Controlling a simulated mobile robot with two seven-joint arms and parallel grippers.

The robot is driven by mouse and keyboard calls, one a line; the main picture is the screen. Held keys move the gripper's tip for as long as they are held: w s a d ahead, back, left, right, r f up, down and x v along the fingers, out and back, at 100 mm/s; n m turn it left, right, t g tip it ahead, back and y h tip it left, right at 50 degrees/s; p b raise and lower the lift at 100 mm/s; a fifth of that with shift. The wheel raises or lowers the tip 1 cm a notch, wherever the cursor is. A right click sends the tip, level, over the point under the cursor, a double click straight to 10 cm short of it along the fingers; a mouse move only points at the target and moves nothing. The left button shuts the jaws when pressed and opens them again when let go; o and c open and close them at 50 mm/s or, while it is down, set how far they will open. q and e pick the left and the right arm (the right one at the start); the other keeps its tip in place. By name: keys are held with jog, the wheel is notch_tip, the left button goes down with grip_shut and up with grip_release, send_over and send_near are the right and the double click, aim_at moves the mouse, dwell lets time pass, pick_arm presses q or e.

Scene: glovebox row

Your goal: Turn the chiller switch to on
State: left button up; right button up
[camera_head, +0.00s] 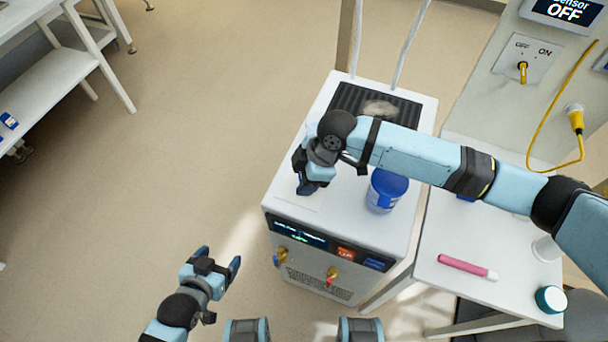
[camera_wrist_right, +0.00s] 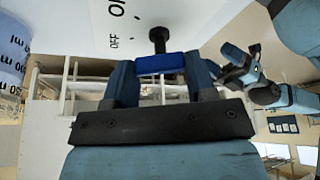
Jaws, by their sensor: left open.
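The chiller (camera_head: 395,237) is a white box with a dark grille on top and a lit display (camera_head: 298,234) on its front; the display text is too small to read. In the right wrist view, the chiller switch (camera_wrist_right: 160,64) has a blue handle on a black stem, on a white surface marked ON and OFF. My right gripper (camera_head: 308,187) is low over the chiller's top, its fingers on both sides of the blue handle; it also shows in the right wrist view (camera_wrist_right: 162,75). In the head view it hides the switch. My left gripper (camera_head: 217,262) is open and empty, left of the chiller.
A blue-lidded container (camera_head: 386,190) stands on the chiller, right of my right gripper. Coloured valves (camera_head: 332,273) are on its front. A side table (camera_head: 480,290) holds a pink marker (camera_head: 467,267) and a teal-capped jar (camera_head: 550,299).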

jog(key=shift+r+m+p, duration=0.2)
jog(key=shift+m+p, duration=0.2)
jog(key=shift+p, duration=0.35)
jog(key=m+t+p, duration=0.1)
jog(key=m+p, duration=0.2)
jog(key=p, duration=0.1)
jog(key=shift+s+r+p, duration=0.1)
jog(key=shift+p, duration=0.3)
jog(key=shift+m+t+p, duration=0.5)
jog(key=shift+m+p, duration=0.1)
jog(key=shift+p, duration=0.05)
jog(key=shift+m+p, duration=0.5)
jog(key=shift+f, duration=0.2)
jog(key=o, duration=0.9)
jog(key=shift+o, duration=0.2)
jog(key=b+v, duration=0.1)
jog(key=v, duration=1.2)
jog(key=shift+s+r, duration=0.3)
jog(key=shift+r, duration=0.05)
